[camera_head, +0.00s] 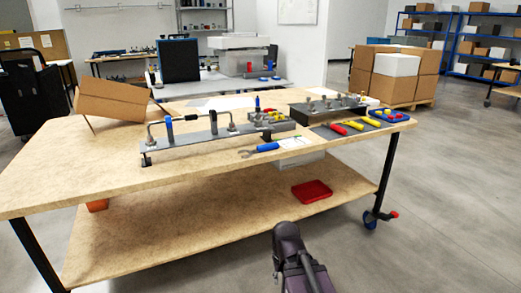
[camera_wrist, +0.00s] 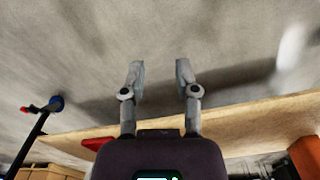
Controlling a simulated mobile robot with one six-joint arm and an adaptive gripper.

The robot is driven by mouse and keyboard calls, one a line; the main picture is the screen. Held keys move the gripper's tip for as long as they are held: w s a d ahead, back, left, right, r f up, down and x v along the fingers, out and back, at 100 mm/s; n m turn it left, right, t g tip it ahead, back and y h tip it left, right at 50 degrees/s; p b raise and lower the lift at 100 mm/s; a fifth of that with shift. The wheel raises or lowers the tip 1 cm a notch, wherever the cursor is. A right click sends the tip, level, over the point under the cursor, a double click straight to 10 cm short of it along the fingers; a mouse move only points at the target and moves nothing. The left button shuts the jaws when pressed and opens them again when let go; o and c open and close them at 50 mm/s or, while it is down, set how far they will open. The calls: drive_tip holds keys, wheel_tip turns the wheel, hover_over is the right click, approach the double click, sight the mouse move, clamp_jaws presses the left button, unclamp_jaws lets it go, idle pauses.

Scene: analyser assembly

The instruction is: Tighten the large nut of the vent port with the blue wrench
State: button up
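The blue wrench (camera_head: 267,147) lies flat on the wooden table in front of the long grey assembly plate (camera_head: 205,137), its grey head pointing left. The plate carries a bent pipe and several metal fittings. A fitting with a nut (camera_head: 246,126) stands near its right end. Which nut belongs to the vent port is too small to tell. My gripper (camera_wrist: 160,68) shows in the wrist view with its two fingers apart and nothing between them. In the head view my arm is in front of the table, low at the bottom, away from the wrench.
Red (camera_head: 336,129) and yellow (camera_head: 355,125) tools lie on a dark mat at the right. A blue tray (camera_head: 378,118) with small parts sits at the right edge. A raised dark fixture (camera_head: 325,107) stands behind. A red tray (camera_head: 312,191) is on the lower shelf. The table's front left is clear.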

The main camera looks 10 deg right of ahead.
drive_tip(key=shift+r+p, duration=0.45)
drive_tip(key=shift+r, duration=0.05)
drive_tip(key=shift+o, duration=1.2)
drive_tip(key=shift+d, duration=0.1)
